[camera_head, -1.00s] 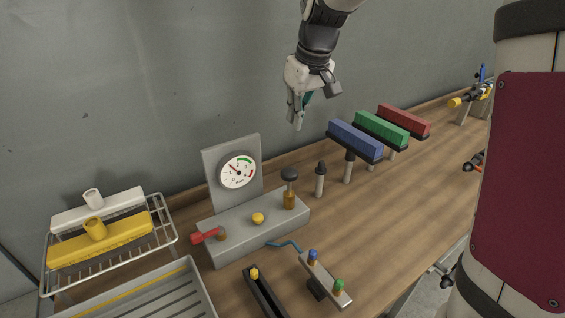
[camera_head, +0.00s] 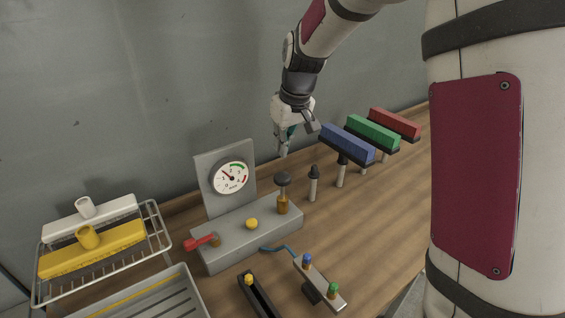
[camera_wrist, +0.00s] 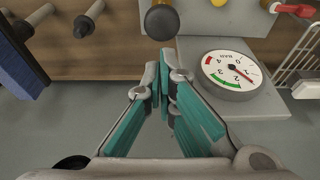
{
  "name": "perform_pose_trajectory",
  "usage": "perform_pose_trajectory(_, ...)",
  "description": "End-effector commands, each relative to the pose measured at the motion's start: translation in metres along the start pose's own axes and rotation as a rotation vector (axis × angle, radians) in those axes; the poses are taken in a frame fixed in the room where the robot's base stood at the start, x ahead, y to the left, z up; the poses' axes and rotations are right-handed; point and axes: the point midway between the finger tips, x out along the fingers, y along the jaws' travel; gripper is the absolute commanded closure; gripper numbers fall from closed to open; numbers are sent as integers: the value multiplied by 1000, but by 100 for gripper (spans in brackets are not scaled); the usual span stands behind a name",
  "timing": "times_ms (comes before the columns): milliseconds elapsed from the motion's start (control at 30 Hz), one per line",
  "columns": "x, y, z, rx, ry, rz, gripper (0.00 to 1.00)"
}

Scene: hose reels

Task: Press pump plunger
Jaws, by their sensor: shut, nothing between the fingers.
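The pump plunger has a dark round knob (camera_head: 283,179) on a brass stem (camera_head: 282,204). It stands at the right end of the grey pump base (camera_head: 240,239). In the wrist view the knob (camera_wrist: 162,22) is at the top, just beyond my fingertips. My gripper (camera_head: 283,152) is above and slightly behind the plunger in the head view, with a visible gap between them. Its fingers are shut and empty, and its fingertips show in the wrist view (camera_wrist: 163,62). The gauge (camera_head: 230,178) on the upright plate reads through a red needle.
A red lever (camera_head: 202,242) and a yellow button (camera_head: 252,224) sit on the pump base. A dark-topped post (camera_head: 314,183) and blue (camera_head: 347,143), green (camera_head: 373,132) and red (camera_head: 394,123) blocks stand to the right. A wire rack (camera_head: 157,227) is at left.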

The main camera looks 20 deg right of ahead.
Motion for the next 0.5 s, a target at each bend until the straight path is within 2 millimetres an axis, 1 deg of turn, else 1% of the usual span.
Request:
perform_pose_trajectory(33, 11, 0, 2, 0, -6, -2, 100)
perform_pose_trajectory(100, 23, 0, 2, -1, -5, -1, 100)
perform_pose_trajectory(200, 37, 0, 6, 1, -3, -1, 100)
perform_pose_trajectory(367, 53, 0, 11, 0, -3, -1, 100)
perform_pose_trajectory(500, 58, 0, 12, 0, 0, 0, 100)
